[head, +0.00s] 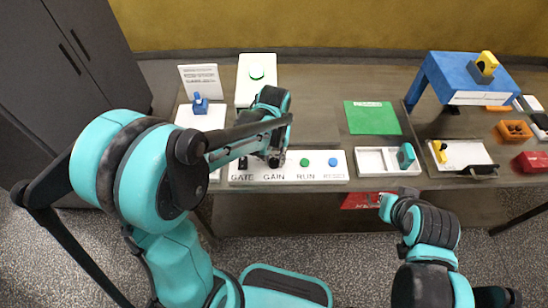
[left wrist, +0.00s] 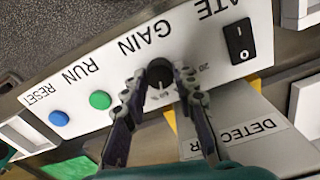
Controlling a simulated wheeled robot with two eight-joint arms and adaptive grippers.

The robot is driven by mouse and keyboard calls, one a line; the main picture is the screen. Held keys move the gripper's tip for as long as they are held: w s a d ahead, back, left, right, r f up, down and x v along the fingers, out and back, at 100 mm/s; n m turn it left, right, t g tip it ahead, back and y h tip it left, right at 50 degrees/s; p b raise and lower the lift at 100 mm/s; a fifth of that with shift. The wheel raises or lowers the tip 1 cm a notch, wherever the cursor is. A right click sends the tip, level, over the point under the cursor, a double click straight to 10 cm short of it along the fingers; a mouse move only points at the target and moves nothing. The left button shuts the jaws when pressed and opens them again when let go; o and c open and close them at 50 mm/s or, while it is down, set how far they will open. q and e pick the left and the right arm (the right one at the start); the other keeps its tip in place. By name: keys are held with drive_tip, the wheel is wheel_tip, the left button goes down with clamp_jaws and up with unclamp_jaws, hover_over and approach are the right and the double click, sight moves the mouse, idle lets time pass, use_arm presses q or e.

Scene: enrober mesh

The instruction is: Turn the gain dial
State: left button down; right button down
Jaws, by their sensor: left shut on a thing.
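The gain dial (left wrist: 159,72) is a black round knob with a white mark, on a white control panel (head: 318,173) above the word GAIN. A printed scale is partly visible around it. My left gripper (left wrist: 158,79) is shut on the dial, with one finger on each side of it. In the head view my left gripper (head: 274,158) reaches down over the panel and hides the dial. My right gripper (head: 388,206) is in front of the table's front edge, away from the panel; its fingers are not clear.
Beside the dial are a black GATE rocker switch (left wrist: 239,40), a green RUN button (head: 304,162) and a blue RESET button (head: 333,162). A white tray (head: 372,162) stands right of the panel. A green mat (head: 372,118) and a blue stand (head: 462,78) lie farther back.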

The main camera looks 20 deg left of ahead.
use_arm(q)
drive_tip(key=c, duration=1.2)
unclamp_jaws()
drive_tip(key=shift+r, duration=0.15)
wheel_tip(320, 180, up, 12)
drive_tip(key=shift+f, duration=0.15)
drive_tip(key=shift+s, duration=0.1)
drive_tip(key=t, duration=0.7)
approach(272, 163)
drive_tip(key=shift+m, duration=0.3)
drive_tip(key=s+a+r, duration=0.2)
drive_tip(key=s+a+b, duration=0.1)
drive_tip(key=s+a, duration=0.1)
drive_tip(key=shift+s+r, duration=0.1)
drive_tip(key=shift+r, duration=0.3)
